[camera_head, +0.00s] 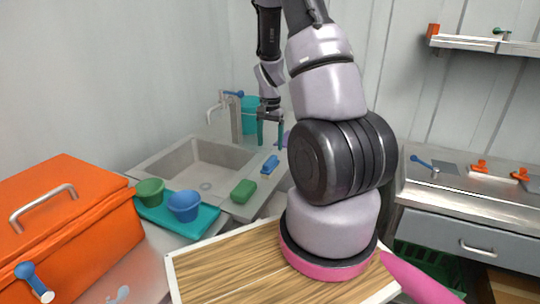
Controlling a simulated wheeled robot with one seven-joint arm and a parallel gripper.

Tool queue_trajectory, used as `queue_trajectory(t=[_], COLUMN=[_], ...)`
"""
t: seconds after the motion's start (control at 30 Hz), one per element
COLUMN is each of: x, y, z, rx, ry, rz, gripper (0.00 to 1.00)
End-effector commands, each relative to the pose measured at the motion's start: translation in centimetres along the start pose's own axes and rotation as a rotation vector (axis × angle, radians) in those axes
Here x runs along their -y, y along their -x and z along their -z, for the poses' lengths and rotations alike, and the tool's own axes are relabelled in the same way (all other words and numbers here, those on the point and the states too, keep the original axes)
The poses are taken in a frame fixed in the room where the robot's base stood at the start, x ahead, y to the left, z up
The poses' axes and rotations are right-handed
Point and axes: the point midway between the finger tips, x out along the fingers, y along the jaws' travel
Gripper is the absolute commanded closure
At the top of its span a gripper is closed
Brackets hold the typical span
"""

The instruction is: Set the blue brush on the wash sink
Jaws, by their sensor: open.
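A small blue block-shaped piece, which looks like the blue brush (270,164), lies on the right ledge of the wash sink (157,164). The sink is a grey metal unit with a square basin and a tap. My gripper (270,146) points down just above the brush, with its two teal fingers apart and nothing between them. The brush appears to rest on the ledge, apart from the fingertips. My arm hides part of the sink's right side.
A green block (244,191) lies on the sink's front right ledge. Green (149,192) and blue (185,206) bowls stand on a teal mat (205,222). An orange box (70,225) is at left, a wooden board (215,273) in front. A tap (236,118) stands behind the basin.

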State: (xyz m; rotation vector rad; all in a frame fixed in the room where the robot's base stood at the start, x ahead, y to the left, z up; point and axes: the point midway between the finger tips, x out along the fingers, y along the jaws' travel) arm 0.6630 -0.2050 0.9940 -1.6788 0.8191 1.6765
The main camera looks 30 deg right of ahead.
Motion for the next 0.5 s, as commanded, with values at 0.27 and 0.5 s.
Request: queue_trajectory(t=[0.27, 0.5], x=[0.0, 0.6], y=[3.1, 5.8], z=[0.0, -0.8], rx=[0.000, -0.014], ry=[0.000, 0.022], rz=[0.000, 0.040], gripper=[0.21, 0.21])
